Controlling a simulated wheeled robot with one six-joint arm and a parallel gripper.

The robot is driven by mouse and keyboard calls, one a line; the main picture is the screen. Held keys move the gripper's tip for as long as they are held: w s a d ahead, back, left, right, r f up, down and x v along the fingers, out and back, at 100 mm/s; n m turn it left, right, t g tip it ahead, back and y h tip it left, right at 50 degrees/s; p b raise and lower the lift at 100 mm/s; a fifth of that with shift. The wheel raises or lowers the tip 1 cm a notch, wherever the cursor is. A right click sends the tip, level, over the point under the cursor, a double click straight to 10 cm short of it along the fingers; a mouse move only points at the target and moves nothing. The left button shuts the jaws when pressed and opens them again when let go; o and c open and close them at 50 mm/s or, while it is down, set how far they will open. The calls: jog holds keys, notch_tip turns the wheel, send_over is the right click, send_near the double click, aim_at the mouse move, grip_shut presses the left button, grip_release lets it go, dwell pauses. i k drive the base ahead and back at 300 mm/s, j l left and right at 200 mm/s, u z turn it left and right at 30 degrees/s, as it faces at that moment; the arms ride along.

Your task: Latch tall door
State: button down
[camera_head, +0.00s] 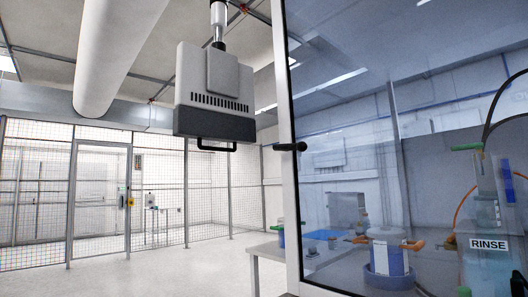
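The tall door (288,205) fills the right side of the view. It has a pale upright frame and a large clear pane with a dark edge. A dark lever handle (290,147) sticks out across the frame at about mid-height. The door's top and bottom run out of view. I cannot tell whether it stands open or shut, and no latch engagement shows. My gripper does not show in this view, and nothing is seen touching the handle.
A grey box (215,90) with a black bar handle hangs from a ceiling pole, left of the door. Behind the pane are a RINSE unit (489,243) and a blue-based vessel (389,262). A table (262,250) stands beside the frame. Floor toward the mesh fence (100,190) is clear.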

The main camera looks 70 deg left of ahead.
aim_at(300, 147)
jog(key=i+j+u, duration=0.1)
jog(key=u, duration=1.6)
